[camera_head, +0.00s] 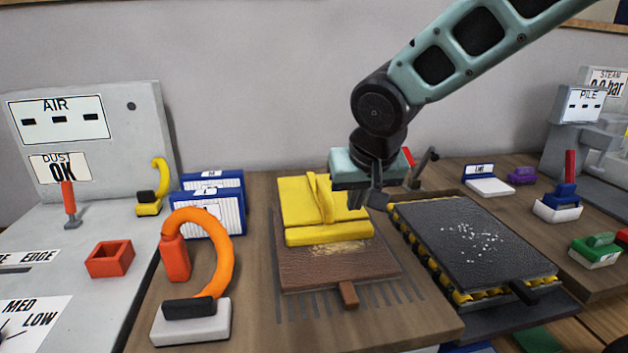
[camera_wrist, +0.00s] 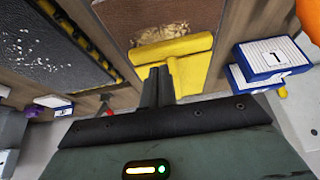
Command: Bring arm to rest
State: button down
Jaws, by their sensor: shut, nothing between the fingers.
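My gripper (camera_head: 374,198) hangs at the end of my teal and black arm, above the table just right of the yellow folded piece (camera_head: 325,208). In the wrist view the two dark fingers of my gripper (camera_wrist: 157,84) are together with nothing between them. The yellow piece (camera_wrist: 175,50) lies beyond the fingertips there. In the head view it sits on the far part of a brown board (camera_head: 340,270) with a wooden handle. My gripper's body hides a little of the table behind it; I cannot tell the exact gap below the fingers.
A dark speckled panel (camera_head: 480,245) on a yellow-edged base lies to the right. Blue and white boxes (camera_head: 210,212) and an orange curved hose tool (camera_head: 215,245) stand to the left. A red lever (camera_head: 408,157) stands close behind my gripper. Open air lies above the table.

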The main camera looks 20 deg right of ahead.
jog(key=shift+s, duration=0.1)
jog(key=s+a+f+n+g+p, duration=0.1)
jog(key=s+a+n+g+p, duration=0.1)
jog(key=s, duration=0.9)
jog(key=s+a+f+n+g+y+p, duration=0.1)
jog(key=s+n, duration=0.5)
jog(key=s, duration=0.6)
jog(key=a+g+p, duration=0.1)
jog(key=a+g, duration=0.1)
jog(key=a, duration=0.1)
jog(key=shift+s+a+f+n+p, duration=0.15)
jog(key=shift+s+f+n+p, duration=0.05)
jog(key=shift+n+p, duration=0.15)
jog(key=c, duration=2.1)
grip_release()
jog(key=shift+c, duration=0.2)
